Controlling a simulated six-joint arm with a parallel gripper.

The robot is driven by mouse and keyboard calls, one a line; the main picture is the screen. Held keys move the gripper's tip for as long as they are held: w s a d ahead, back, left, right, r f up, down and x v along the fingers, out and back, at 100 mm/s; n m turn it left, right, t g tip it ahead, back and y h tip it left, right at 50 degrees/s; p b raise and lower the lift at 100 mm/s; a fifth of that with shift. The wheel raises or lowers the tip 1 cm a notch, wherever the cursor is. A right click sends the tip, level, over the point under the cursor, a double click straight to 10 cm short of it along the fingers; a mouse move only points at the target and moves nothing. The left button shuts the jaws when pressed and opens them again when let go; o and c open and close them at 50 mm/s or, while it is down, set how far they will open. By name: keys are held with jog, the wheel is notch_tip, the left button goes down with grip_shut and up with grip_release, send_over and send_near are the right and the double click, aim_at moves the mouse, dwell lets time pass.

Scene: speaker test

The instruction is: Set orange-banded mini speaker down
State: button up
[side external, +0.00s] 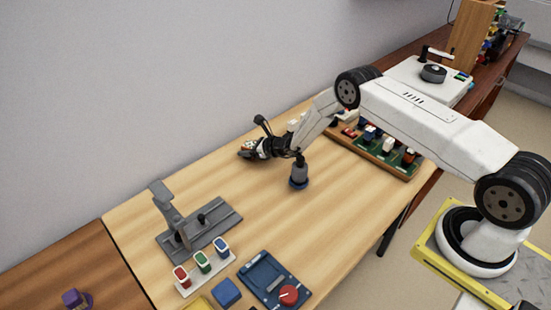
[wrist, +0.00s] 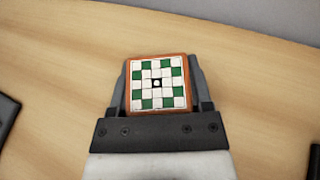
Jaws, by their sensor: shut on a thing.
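The mini speaker (wrist: 158,84) sits between the two fingers of my gripper (wrist: 158,88) in the wrist view. It has a square face with a white and green checker pattern, a dark dot in the middle and an orange edge. The grey fingers close on its left and right sides. In the side view my gripper (side external: 246,151) is at the table's far edge near the wall, with the speaker small and partly hidden at its tip. I cannot tell whether the speaker touches the wood table (side external: 345,205).
A grey stand (side external: 200,232) and a rack of red, green and blue pieces (side external: 205,268) stand front left. A blue panel with a red knob (side external: 273,280) and a blue block (side external: 227,292) lie in front. A green board tray (side external: 405,170) is at right. The table's middle has bare room.

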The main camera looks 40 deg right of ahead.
jog(key=o, duration=1.3)
jog(key=shift+f, duration=0.1)
jog(key=shift+o, duration=0.2)
jog(key=shift+v, duration=6.1)
